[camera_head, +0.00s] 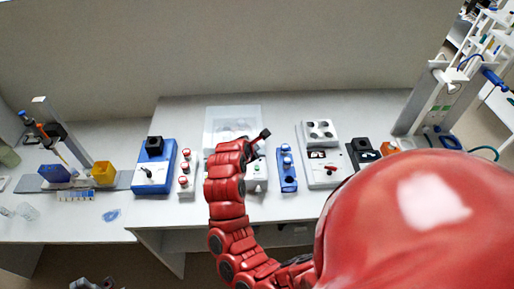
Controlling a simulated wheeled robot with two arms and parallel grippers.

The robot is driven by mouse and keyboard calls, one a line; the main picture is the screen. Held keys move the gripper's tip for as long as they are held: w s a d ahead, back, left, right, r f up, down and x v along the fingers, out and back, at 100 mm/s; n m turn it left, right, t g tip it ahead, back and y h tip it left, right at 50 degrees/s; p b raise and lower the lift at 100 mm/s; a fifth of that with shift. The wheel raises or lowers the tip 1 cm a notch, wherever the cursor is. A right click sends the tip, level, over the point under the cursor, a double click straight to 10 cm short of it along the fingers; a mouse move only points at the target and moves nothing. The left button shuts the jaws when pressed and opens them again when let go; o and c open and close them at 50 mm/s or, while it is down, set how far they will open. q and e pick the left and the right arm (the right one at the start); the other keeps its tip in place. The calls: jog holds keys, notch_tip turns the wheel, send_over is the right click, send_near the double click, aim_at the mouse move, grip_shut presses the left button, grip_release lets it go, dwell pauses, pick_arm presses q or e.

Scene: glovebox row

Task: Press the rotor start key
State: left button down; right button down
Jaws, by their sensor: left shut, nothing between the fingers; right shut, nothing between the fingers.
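A white device (258,184) with a small green button (257,168) stands mid-bench, partly hidden behind my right arm. A light-grey unit (322,176) to its right has a top with several dark wells, a small dark display and a red lever or key (330,169). I cannot tell which control is the rotor start key. My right gripper (264,134) is shut and empty, above the back of the white device in the picture; contact cannot be judged. My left gripper (94,284) is shut and empty, cut off at the bottom left edge, away from the bench.
A translucent box (232,117) stands behind the white device. A blue device (155,168), red-topped items (185,168) and a blue holder (287,172) stand alongside. A yellow container (104,173) is at left, a grey stand (420,100) at right. My red arm hides the right front.

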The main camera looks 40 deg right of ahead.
jog(key=shift+f, duration=0.15)
jog(key=b, duration=0.7)
send_over(257, 168)
jog(key=a, duration=0.1)
notch_tip(257, 168, down, 6)
jog(key=shift+s+f, duration=0.15)
jog(key=shift+f+b, duration=0.4)
jog(key=shift+f, duration=0.65)
jog(key=shift+f, duration=0.15)
dwell(0.6)
jog(key=shift+f+p, duration=0.15)
jog(key=shift+p, duration=0.15)
jog(key=shift+f, duration=0.15)
